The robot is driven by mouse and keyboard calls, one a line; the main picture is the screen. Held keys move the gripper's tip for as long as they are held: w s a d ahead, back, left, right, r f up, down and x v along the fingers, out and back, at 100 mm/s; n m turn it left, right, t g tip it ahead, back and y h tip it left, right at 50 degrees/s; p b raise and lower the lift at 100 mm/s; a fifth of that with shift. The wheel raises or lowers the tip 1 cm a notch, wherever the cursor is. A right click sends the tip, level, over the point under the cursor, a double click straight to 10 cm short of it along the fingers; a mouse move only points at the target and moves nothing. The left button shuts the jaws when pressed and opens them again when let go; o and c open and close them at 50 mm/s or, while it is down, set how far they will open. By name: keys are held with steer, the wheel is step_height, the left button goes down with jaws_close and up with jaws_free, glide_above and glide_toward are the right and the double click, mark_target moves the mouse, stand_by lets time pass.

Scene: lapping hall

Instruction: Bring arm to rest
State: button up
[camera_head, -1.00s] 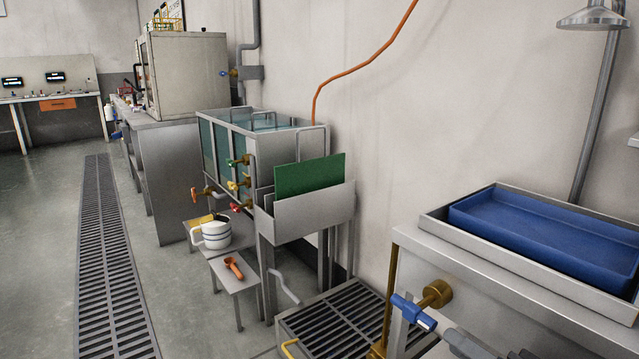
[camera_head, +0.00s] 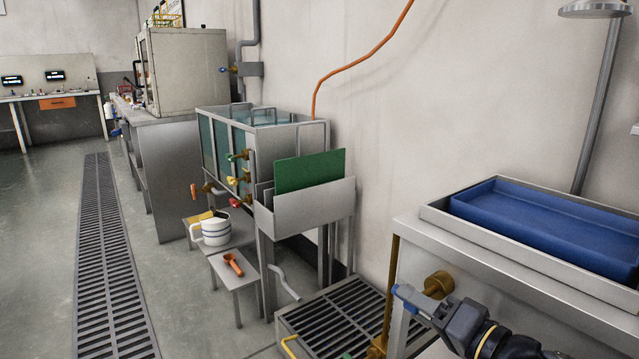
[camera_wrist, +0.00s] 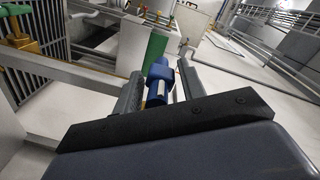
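My gripper (camera_head: 435,312) is at the lower right of the head view, beside a blue valve handle (camera_head: 404,292) on a brass valve (camera_head: 438,284). In the wrist view the two fingers of my gripper (camera_wrist: 160,92) stand apart. The blue handle (camera_wrist: 157,82) shows between them, with a gap visible to the right finger. Whether the left finger touches the handle I cannot tell. Part of the handle is hidden by my gripper in the head view.
A bench with a blue tray (camera_head: 545,225) stands right of the valve. A green plate (camera_head: 310,172) stands in a grey rack (camera_head: 305,208). A low stool holds a white mug (camera_head: 215,232); another holds an orange tool (camera_head: 233,264). The left floor is mostly clear.

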steer(key=shift+r+g+h+p, duration=0.2)
steer(key=shift+g+h+p, duration=0.45)
steer(key=shift+g+h, duration=0.55)
steer(key=shift+g, duration=0.4)
steer(key=shift+f, duration=0.2)
